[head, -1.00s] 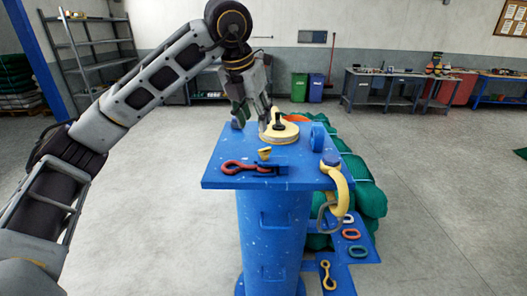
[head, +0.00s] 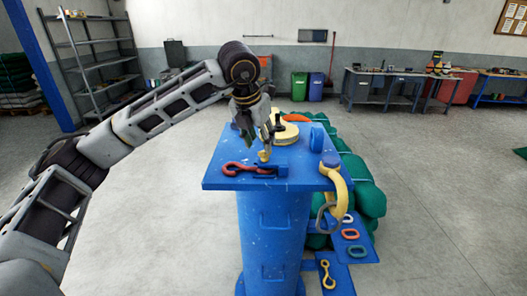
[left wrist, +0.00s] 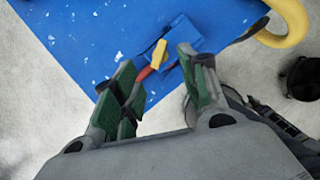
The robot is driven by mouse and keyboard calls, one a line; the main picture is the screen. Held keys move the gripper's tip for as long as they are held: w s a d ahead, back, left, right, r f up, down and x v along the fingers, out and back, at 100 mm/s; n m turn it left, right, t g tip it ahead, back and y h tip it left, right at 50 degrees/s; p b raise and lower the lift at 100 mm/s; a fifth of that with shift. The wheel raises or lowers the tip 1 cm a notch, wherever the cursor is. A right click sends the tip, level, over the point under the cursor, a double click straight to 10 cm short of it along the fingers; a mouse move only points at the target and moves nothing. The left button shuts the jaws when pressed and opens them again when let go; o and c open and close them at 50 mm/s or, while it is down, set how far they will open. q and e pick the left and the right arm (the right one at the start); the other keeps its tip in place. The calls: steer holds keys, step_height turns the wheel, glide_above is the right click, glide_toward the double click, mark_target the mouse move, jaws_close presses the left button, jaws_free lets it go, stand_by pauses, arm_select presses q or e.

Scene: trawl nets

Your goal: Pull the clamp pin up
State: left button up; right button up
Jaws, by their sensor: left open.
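The clamp pin has a yellow handle (head: 264,154) and stands on the blue clamp (head: 271,171) near the front of the blue table. In the left wrist view the yellow handle (left wrist: 158,54) sits on top of the blue clamp (left wrist: 186,46). A red hook (head: 235,168) lies in the clamp, its red part to the left. My left gripper (head: 257,140) points down just above and behind the handle, open and empty. In the left wrist view the handle lies between the green-padded fingers (left wrist: 158,76) in the picture; contact does not show. My right gripper is out of view.
The blue table (head: 220,178) stands on a thick post. A yellow disc (head: 288,133) with a dark knob sits behind the clamp. A blue upright lug (head: 317,138) and a big yellow hook (head: 338,185) are at the right. Green nets (head: 368,200) lie behind.

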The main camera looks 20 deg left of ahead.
mark_target(263, 152)
arm_select(q)
steer(key=shift+p+x, duration=0.6)
steer(key=shift+x, duration=2.7)
jaws_close()
